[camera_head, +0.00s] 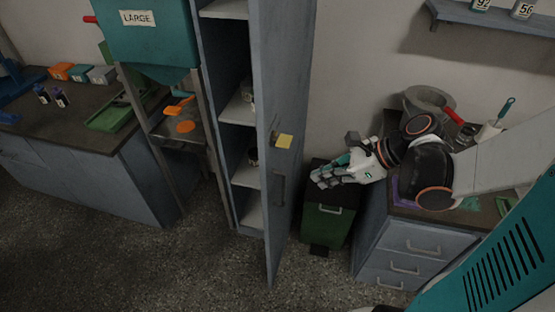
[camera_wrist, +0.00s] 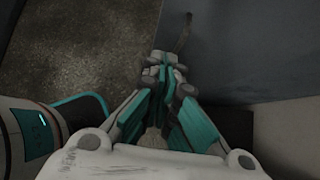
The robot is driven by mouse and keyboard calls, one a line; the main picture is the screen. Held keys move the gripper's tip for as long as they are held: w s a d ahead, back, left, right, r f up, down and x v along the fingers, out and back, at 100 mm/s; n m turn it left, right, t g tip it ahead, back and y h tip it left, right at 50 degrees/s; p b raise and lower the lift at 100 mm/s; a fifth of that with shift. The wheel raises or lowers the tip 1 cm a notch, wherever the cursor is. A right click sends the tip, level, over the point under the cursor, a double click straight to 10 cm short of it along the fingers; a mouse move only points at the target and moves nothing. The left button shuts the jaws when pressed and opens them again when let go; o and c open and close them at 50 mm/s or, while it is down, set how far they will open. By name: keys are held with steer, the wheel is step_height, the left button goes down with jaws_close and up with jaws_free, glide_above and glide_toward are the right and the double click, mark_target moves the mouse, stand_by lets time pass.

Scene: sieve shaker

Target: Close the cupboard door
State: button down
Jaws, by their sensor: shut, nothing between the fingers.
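The grey-blue cupboard door (camera_head: 290,85) stands open in the head view, swung out toward the camera. The cupboard (camera_head: 221,80) shows open shelves to the left of the door. My gripper (camera_head: 322,177) is to the right of the door, shut and empty, and appears apart from it. In the wrist view the shut fingers (camera_wrist: 166,68) point toward a grey-blue panel (camera_wrist: 250,45), which looks like the door, with a thin handle-like bar (camera_wrist: 186,32) beyond the fingertips.
A green bin (camera_head: 328,220) stands below my gripper, right of the door. A drawer unit (camera_head: 400,247) with a cluttered top is under my arm. Floor (camera_head: 225,275) before the cupboard is clear.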

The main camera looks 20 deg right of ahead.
steer(key=b, duration=0.3)
glide_toward(268, 190)
step_height(268, 190, down, 3)
steer(key=d, duration=0.1)
steer(key=shift+w+a+f+b, duration=0.1)
steer(key=shift+w+a+b, duration=0.25)
steer(key=shift+a, duration=0.55)
steer(key=shift+w+a+f+b, duration=0.15)
steer(key=shift+w+a, duration=0.4)
steer(key=shift+a, duration=0.35)
